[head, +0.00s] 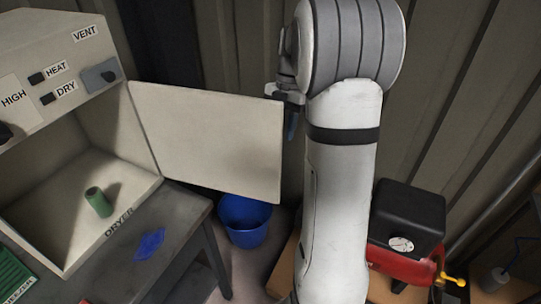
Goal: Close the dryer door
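The cream dryer (40,140) stands on a grey bench at the left, with a control panel marked HIGH, HEAT, DRY and VENT. Its door (207,143) is wide open, swung out to the right from the opening's right edge. A green cylinder (98,202) stands inside the dryer. My gripper (291,122) is at the door's free right edge, near its upper corner. My arm hides much of the gripper. I cannot tell whether it touches the door or whether its fingers are open.
The grey bench (185,218) carries a blue cloth-like piece (149,243) in front of the dryer. A blue bucket (245,222) is on the floor below the door. A red machine with a black top (408,215) and gauge stands right of my arm. A corrugated wall is behind.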

